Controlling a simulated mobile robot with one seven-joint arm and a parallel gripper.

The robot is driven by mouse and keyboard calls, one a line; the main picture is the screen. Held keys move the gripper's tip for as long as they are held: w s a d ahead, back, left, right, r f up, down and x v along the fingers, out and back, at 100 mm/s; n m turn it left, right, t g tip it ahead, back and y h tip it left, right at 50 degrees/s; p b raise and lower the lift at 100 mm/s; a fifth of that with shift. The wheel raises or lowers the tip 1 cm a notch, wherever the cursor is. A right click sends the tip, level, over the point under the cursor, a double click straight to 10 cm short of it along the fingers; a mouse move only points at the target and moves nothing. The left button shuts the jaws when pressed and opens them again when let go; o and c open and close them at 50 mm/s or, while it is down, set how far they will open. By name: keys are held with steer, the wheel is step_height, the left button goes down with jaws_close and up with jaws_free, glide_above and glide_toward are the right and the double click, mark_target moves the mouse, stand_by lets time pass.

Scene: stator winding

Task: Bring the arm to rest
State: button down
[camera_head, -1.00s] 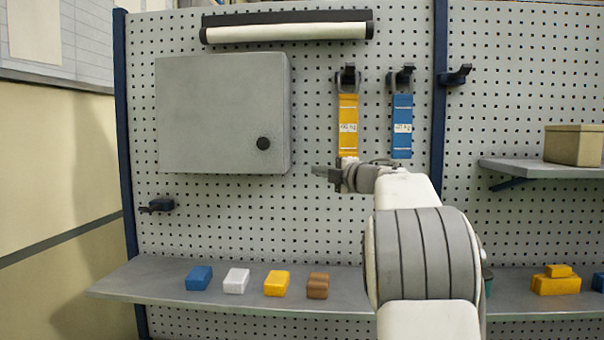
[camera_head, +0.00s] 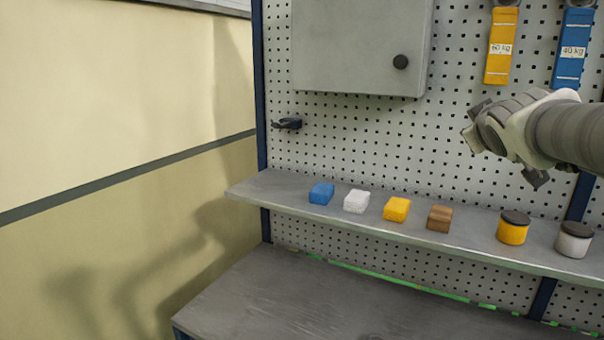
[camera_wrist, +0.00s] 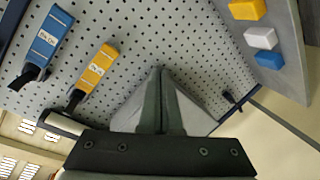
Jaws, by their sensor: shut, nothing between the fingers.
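My gripper (camera_head: 472,132) is raised in front of the pegboard at the right of the head view, above the shelf and below the hanging straps. In the wrist view its two dark fingers (camera_wrist: 160,72) are together with nothing between them. My arm reaches in from the right edge. The gripper appears clear of the shelf and the blocks.
A shelf (camera_head: 270,190) holds blue (camera_head: 321,193), white (camera_head: 357,201), yellow (camera_head: 397,209) and brown (camera_head: 439,218) blocks and two lidded jars (camera_head: 513,230). A yellow strap (camera_head: 500,48), a blue strap (camera_head: 573,50) and a grey cabinet (camera_head: 350,45) are above. A bench (camera_head: 300,300) lies below.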

steer(key=s+a+f+m+g+y, duration=0.1)
steer(key=s+a+f+g, duration=0.2)
steer(key=s+a+f, duration=0.2)
steer(key=s+a+f+m+g+y+b, duration=0.1)
steer(key=s+a+f, duration=0.5)
steer(key=s+f, duration=0.6)
steer(key=s+a+f+m+g+y, duration=0.1)
steer(key=s+a+f+g+y, duration=0.2)
steer(key=s+a+f, duration=0.3)
steer(key=s+f+g, duration=0.1)
steer(key=s+f, duration=0.1)
steer(key=s, duration=0.1)
steer(key=shift+s+f+m+g, duration=0.15)
steer(key=shift+m+g, duration=0.15)
steer(key=shift+g, duration=0.1)
